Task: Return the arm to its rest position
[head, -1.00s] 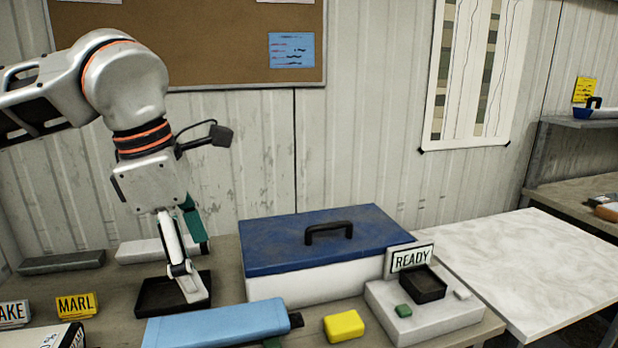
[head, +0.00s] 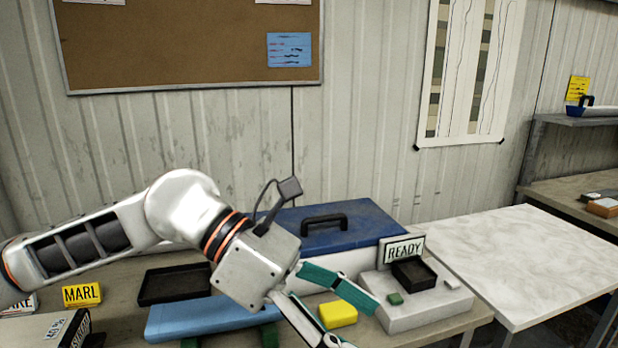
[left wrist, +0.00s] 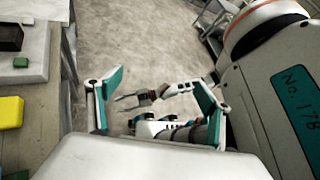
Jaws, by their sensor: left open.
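My left arm comes in from the left in the head view, bent low over the bench's front. My left gripper (head: 358,322) is open and empty, its teal-padded fingers spread near the front edge beside the yellow block (head: 338,315). In the left wrist view my left gripper (left wrist: 155,88) has nothing between its fingers, with the floor behind. My right gripper (left wrist: 135,99) shows small and far off there, and its opening is too small to judge. The black tray (head: 175,284) on the bench looks empty.
A light blue case (head: 190,316) lies under my left forearm. The blue-lidded box (head: 365,228) and the READY stand (head: 430,308) are behind and right of the gripper. A pale table (head: 520,255) at right is clear.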

